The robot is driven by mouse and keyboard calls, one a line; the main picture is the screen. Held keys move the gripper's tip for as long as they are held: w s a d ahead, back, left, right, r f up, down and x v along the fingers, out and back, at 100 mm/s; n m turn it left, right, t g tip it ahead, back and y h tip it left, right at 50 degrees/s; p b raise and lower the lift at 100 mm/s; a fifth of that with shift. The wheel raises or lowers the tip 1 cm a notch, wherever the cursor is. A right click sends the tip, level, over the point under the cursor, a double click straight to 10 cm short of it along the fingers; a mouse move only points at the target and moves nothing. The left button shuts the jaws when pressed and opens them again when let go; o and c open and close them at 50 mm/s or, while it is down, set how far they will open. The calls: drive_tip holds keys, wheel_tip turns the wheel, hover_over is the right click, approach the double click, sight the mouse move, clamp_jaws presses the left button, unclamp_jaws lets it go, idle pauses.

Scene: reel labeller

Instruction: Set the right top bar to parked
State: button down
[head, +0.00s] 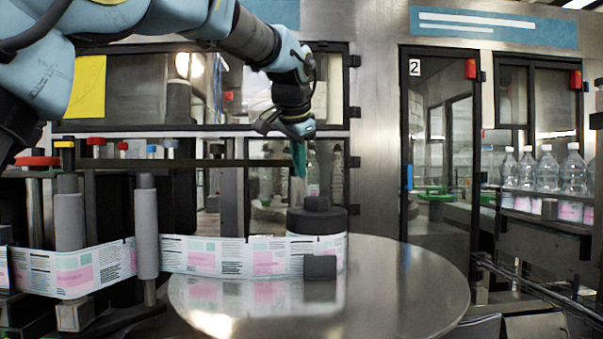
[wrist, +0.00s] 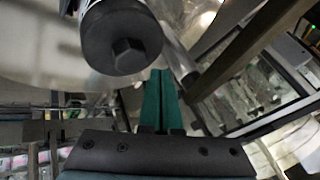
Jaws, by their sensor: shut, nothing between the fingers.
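A long dark horizontal bar (head: 225,162) runs across the upper part of the labeller in the head view; I cannot tell for sure that it is the right top bar. Its right end is close to my gripper (head: 300,172), whose teal fingers point down. In the wrist view the gripper (wrist: 159,75) is shut, with nothing between its fingers. A dark diagonal bar (wrist: 255,45) shows there to the right of the fingertips, apart from them. I cannot tell whether the fingers touch any bar in the head view.
A label reel with a black hub (head: 317,218) stands below my gripper on a round steel table (head: 410,285); the hub (wrist: 120,40) also shows in the wrist view. The label web (head: 215,256) runs left past grey rollers (head: 146,230). Bottles (head: 548,170) stand at right.

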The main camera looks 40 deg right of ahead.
sight(302, 207)
drive_tip(key=p+x, duration=0.2)
drive_tip(key=x, duration=0.6)
drive_tip(key=shift+w+f, duration=0.1)
drive_tip(key=shift+f, duration=0.05)
